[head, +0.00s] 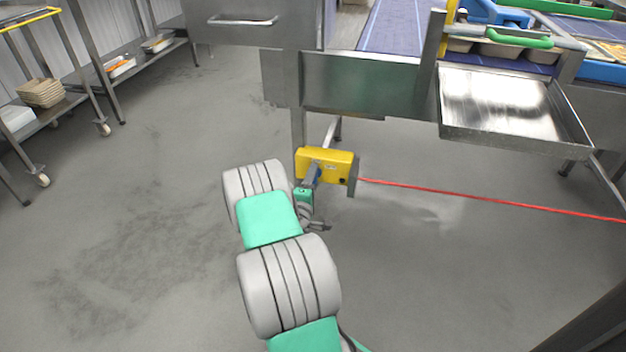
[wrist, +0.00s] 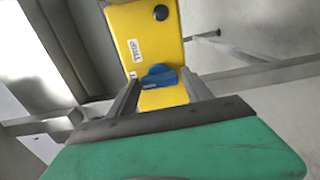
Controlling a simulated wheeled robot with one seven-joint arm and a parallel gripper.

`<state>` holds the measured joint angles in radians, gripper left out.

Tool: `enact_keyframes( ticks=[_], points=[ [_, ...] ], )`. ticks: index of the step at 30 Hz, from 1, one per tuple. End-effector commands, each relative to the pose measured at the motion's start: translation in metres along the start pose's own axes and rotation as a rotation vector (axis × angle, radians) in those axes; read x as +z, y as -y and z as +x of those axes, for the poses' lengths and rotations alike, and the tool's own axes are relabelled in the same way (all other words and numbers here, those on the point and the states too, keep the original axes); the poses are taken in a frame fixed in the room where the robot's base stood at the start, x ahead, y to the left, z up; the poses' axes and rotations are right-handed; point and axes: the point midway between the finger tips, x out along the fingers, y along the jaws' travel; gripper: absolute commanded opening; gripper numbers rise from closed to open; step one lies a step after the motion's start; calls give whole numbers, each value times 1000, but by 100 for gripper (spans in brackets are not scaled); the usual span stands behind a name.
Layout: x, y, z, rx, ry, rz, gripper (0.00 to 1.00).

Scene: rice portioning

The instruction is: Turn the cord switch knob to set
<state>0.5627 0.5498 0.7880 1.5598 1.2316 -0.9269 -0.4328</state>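The yellow cord switch box (head: 338,165) hangs at the steel frame under the conveyor. It also fills the upper middle of the wrist view (wrist: 150,35), with a white label reading "TRIP" (wrist: 134,50). The blue knob (wrist: 160,77) is on the box's lower face. It is partly hidden by the fingertips, and I cannot tell which mark it points to. My gripper (wrist: 160,88) has one finger on each side of the knob, with small gaps seeming to show, so it looks open around it. In the head view my gripper (head: 313,174) is at the box's front.
A red cord (head: 480,194) runs from the box to the right. A steel tray (head: 500,105) and conveyor stand above and behind. A steel leg (head: 298,130) is close to the box's left. Wheeled shelves (head: 45,115) are at left. The grey floor at left is clear.

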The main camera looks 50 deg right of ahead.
Motion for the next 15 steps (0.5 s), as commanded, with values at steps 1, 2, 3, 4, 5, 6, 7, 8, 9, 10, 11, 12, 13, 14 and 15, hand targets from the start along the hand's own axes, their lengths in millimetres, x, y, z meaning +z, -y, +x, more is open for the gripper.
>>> enact_keyframes(
  ticks=[1, 2, 3, 4, 5, 6, 7, 8, 9, 10, 11, 12, 13, 14, 15],
  points=[
    [0, 0, 0, 0, 0, 1, 63],
    [0, 0, 0, 0, 0, 1, 66],
    [0, 0, 0, 0, 0, 1, 69],
    [0, 0, 0, 0, 0, 1, 71],
    [0, 0, 0, 0, 0, 2, 72],
    [0, 0, 0, 0, 0, 2, 72],
    [0, 0, 0, 0, 0, 2, 72],
    [0, 0, 0, 0, 0, 2, 72],
    [0, 0, 0, 1, 0, 2, 72],
    [0, 0, 0, 1, 0, 2, 72],
    [0, 0, 0, 0, 0, 2, 72],
    [0, 0, -2, 0, -1, 1, 72],
    [-1, 0, -4, 0, -1, 0, 72],
    [-1, 0, -7, -1, -2, 0, 72],
    [-1, 0, -12, -3, -3, -1, 72]
  ],
)
